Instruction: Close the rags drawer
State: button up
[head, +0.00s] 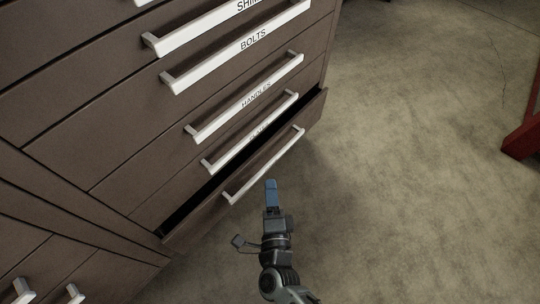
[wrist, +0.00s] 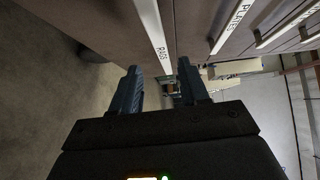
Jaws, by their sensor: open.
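The rags drawer (head: 216,208) is the lowest drawer in the right column of a brown cabinet. It stands partly open, with a dark gap along its top edge in the head view. Its pale bar handle (head: 264,167) runs along its front. In the wrist view the handle (wrist: 153,32) carries the label RAGS and lies just beyond my fingertips. My gripper (head: 271,183) is in front of the drawer, near the handle's middle. In the wrist view its two blue fingers (wrist: 160,72) are apart with nothing between them. I cannot tell whether a finger touches the handle.
Drawers labelled BOLTS (head: 240,47) and HANDLES (head: 247,98) sit above and look shut. A PLATES drawer handle (wrist: 232,24) shows in the wrist view. The concrete floor (head: 420,150) to the right is clear. A red object (head: 524,135) stands at the right edge.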

aim_at(270, 166)
jog(key=shift+h, duration=0.3)
jog(key=w, duration=0.2)
jog(key=w+b, duration=0.1)
jog(key=w, duration=0.2)
jog(key=w+b, duration=0.1)
jog(key=w, duration=0.1)
jog(key=shift+w+a, duration=0.3)
jog(key=shift+a, duration=0.05)
jog(key=shift+c, duration=0.2)
grip_shut()
